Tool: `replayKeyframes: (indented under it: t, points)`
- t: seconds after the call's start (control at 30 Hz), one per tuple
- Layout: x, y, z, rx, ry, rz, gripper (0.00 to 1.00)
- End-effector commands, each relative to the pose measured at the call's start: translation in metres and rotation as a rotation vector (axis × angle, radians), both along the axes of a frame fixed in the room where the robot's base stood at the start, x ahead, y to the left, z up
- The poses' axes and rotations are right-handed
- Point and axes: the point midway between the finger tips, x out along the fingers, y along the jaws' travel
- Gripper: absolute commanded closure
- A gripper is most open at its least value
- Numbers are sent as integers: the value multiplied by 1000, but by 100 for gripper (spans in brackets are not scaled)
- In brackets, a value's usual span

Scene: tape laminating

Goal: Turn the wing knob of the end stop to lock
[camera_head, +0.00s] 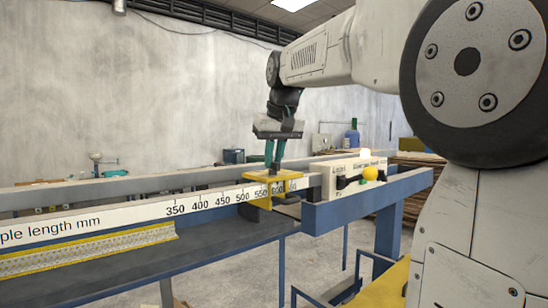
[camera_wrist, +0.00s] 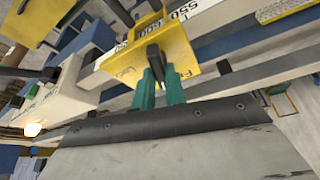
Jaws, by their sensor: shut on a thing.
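The yellow end stop (camera_head: 258,190) sits on the white length scale (camera_head: 200,203) near its 600 end; its yellow plate also shows in the wrist view (camera_wrist: 182,42). The wing knob (camera_wrist: 156,60) is a small dark piece on top of the end stop. My gripper (camera_head: 273,170) points down at it from above. In the wrist view its green fingers (camera_wrist: 159,84) are shut on the knob, one on each side. The fingers hide part of the knob, and I cannot tell its exact turn angle.
A long blue-framed bench (camera_head: 360,203) carries the scale. A white control box (camera_head: 345,172) with a yellow round button (camera_head: 370,173) stands right of the end stop. The space above the scale to the left is clear.

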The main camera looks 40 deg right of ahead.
Motion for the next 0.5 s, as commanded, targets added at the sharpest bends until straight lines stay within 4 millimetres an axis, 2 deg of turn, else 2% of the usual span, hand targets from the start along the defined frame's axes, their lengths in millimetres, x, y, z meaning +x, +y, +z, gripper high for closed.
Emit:
replayKeyframes:
  t: [0.5]
  points:
    - [2,4,0,-1,0,-488,100]
